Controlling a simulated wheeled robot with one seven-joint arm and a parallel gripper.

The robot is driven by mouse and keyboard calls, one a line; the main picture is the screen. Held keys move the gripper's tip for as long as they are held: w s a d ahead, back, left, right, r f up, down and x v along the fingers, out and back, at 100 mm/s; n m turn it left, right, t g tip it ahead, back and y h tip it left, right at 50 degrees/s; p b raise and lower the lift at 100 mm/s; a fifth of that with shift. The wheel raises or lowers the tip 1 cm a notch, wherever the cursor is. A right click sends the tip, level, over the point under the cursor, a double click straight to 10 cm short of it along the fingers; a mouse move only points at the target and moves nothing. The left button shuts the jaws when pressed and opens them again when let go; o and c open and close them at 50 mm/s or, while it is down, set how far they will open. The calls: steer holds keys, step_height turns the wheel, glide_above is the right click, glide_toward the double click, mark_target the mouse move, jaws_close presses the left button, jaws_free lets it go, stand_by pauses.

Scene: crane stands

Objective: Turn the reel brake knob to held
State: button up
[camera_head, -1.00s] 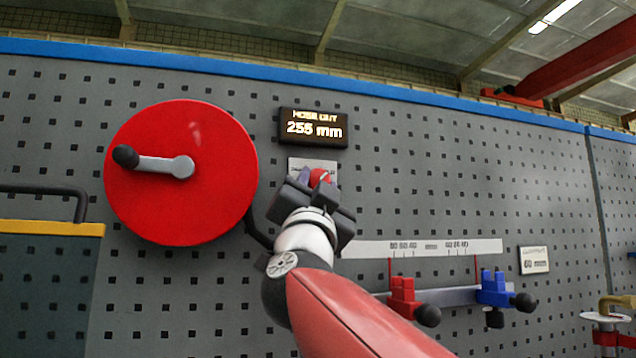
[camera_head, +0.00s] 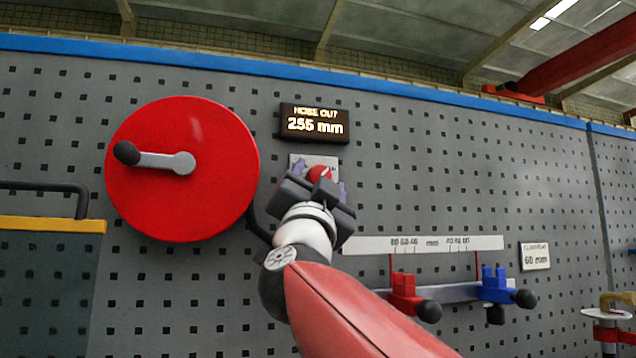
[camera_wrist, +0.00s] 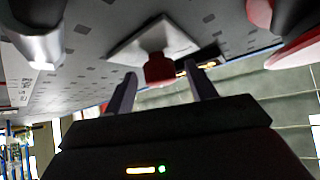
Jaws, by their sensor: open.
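The reel brake knob (camera_head: 318,174) is a small red knob on a pale plate (camera_head: 318,160) on the pegboard wall, just below the hose display. In the wrist view the red knob (camera_wrist: 158,68) stands out from its light plate (camera_wrist: 150,38). My gripper (camera_head: 320,188) is at the knob in the head view and partly covers it and its plate. In the wrist view the two fingers of my gripper (camera_wrist: 162,88) are apart, one on each side of the knob, with gaps visible. Whether the fingertips reach past the knob's face I cannot tell.
A red reel disc (camera_head: 215,140) with a grey crank (camera_head: 165,161) is left of my gripper. The display (camera_head: 314,124) above reads "HOSE OUT 255 mm". A scale rail with a red clamp (camera_head: 404,292) and a blue clamp (camera_head: 495,285) is at lower right.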

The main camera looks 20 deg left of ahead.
steer(key=b+v, duration=0.3)
steer(key=v, duration=0.4)
steer(key=shift+s+f, duration=0.25)
steer(key=shift+s, duration=0.05)
steer(key=shift+s+d, duration=0.1)
